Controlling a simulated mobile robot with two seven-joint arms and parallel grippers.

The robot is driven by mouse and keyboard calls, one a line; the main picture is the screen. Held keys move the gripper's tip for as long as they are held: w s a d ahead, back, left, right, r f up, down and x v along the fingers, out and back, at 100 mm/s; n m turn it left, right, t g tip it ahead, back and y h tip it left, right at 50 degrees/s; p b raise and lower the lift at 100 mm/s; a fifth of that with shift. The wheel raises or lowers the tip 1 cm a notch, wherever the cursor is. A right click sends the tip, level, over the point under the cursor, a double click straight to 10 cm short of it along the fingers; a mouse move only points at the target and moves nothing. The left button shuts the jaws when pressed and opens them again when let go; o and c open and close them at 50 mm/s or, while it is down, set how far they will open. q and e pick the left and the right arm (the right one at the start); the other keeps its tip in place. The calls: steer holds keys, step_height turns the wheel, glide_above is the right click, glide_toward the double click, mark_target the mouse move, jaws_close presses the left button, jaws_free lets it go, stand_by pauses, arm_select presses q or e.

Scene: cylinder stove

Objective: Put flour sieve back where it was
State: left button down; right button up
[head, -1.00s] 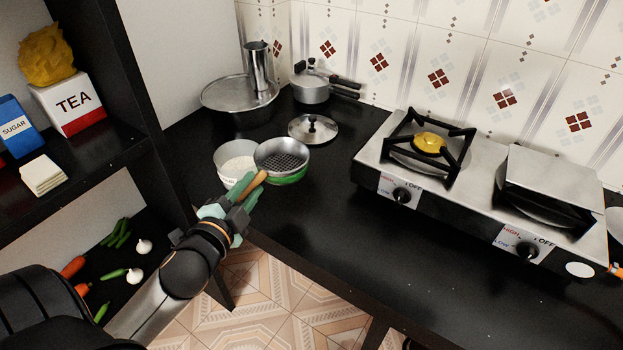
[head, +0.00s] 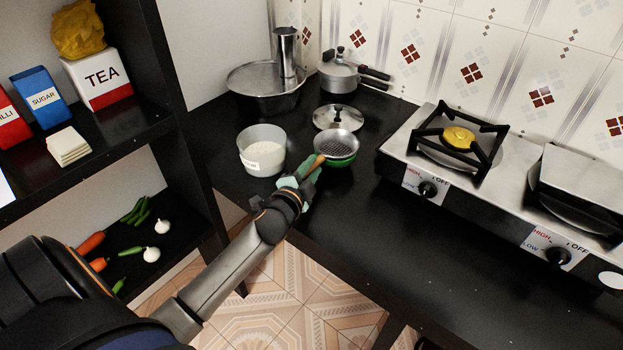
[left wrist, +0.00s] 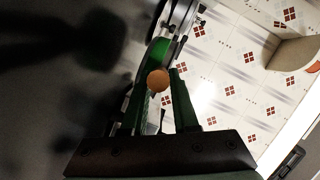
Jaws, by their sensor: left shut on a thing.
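The flour sieve (head: 337,147) is a round metal mesh bowl with a wooden handle. My left gripper (head: 306,177) is shut on its handle, and the handle's round end (left wrist: 158,80) shows between the fingers (left wrist: 163,100) in the left wrist view. The sieve is over the black counter, just right of the white flour pot (head: 262,152). Something green (head: 340,162) shows directly under the sieve; whether the two touch, I cannot tell. My right gripper is out of view.
A silver lid (head: 338,117), a small pan (head: 339,77) and a wide metal pot (head: 262,95) stand behind. The stove (head: 455,195) is at right. A black shelf with a tea box (head: 97,83) is at left. The front counter is clear.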

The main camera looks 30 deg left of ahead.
arm_select(q)
steer(key=shift+s+f+b, duration=0.1)
steer(key=shift+f+b, duration=0.3)
steer(key=shift+f, duration=1.15)
steer(key=c, duration=0.7)
jaws_free()
steer(key=shift+r, duration=0.1)
steer(key=shift+r, duration=0.15)
steer(key=v, duration=1.2)
steer(key=shift+p, duration=0.4)
